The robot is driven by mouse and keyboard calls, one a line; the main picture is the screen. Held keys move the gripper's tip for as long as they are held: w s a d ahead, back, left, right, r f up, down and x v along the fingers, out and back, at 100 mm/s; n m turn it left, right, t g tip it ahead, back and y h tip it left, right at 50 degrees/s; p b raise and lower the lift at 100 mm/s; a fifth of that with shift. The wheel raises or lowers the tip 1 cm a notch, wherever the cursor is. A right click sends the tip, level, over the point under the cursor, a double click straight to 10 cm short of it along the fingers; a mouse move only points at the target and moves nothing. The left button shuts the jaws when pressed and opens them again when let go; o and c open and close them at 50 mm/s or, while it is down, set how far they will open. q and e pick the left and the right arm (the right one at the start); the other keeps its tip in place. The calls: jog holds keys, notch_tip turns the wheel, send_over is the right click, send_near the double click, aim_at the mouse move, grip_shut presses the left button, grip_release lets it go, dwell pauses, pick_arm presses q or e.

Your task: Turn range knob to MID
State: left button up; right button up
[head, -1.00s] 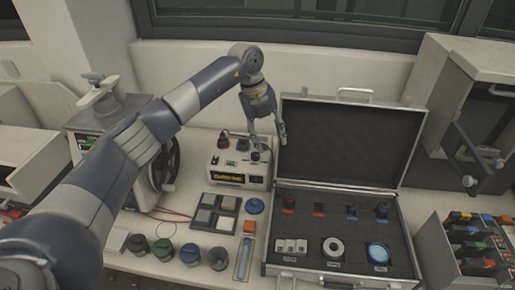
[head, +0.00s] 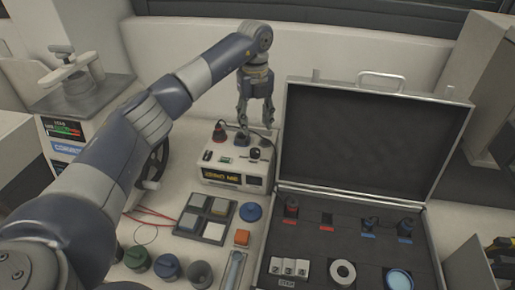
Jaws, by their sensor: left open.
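A small cream instrument box (head: 236,160) with a yellow-lettered dark display stands on the bench left of the open case. A black knob (head: 255,154) sits at the right of its sloping top face; its pointer and any MID mark are too small to read. A black-and-red part (head: 219,133) stands at the box's upper left. My left gripper (head: 256,121) points down behind and above the box, its two fingers spread and nothing between them. It looks apart from the knob. My right gripper is not in view.
An open black-lined case (head: 374,140) stands close on the right, its lid raised. A press with a handwheel (head: 155,165) is on the left. Square pads (head: 205,218), a blue disc (head: 250,212) and several round knobs lie in front. The wall is close behind.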

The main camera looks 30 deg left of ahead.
aim_at(255, 150)
pick_arm(q)
jog(key=f+p, duration=0.1)
jog(key=f, duration=0.4)
jog(key=f+p, duration=0.1)
jog(key=f, duration=0.2)
jog(key=shift+s+f+p, duration=0.1)
jog(key=shift+s+p, duration=0.15)
jog(key=shift+p, duration=0.05)
jog(key=shift+f, duration=0.75)
jog(key=c, duration=1.1)
